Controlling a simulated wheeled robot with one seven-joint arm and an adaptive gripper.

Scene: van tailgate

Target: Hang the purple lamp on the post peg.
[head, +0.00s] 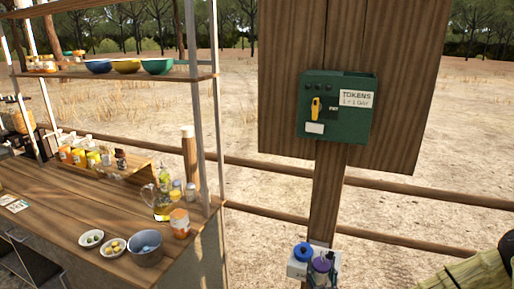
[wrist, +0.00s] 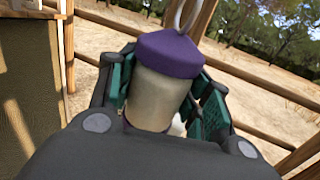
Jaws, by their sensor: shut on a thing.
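The purple lamp (wrist: 168,82) has a purple cap, a cream body and a pale ring at its top, which runs out of the wrist view. My gripper (wrist: 165,108) is shut around its body, with dark green pads on both sides. The lamp looks roughly upright, slightly tilted in the wrist picture. In the head view the lamp's purple top (head: 322,264) shows low in front of the wooden post (head: 325,200), with part of my gripper (head: 324,275) around it. I cannot make out the post peg in either view.
A blue-topped object (head: 302,252) is close left of the lamp, by a pale box (head: 297,268) at the post. A green token box (head: 337,107) is on a board above. Fence rails (head: 430,197) run behind. A wooden counter (head: 60,225) with bowls and jars stands left.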

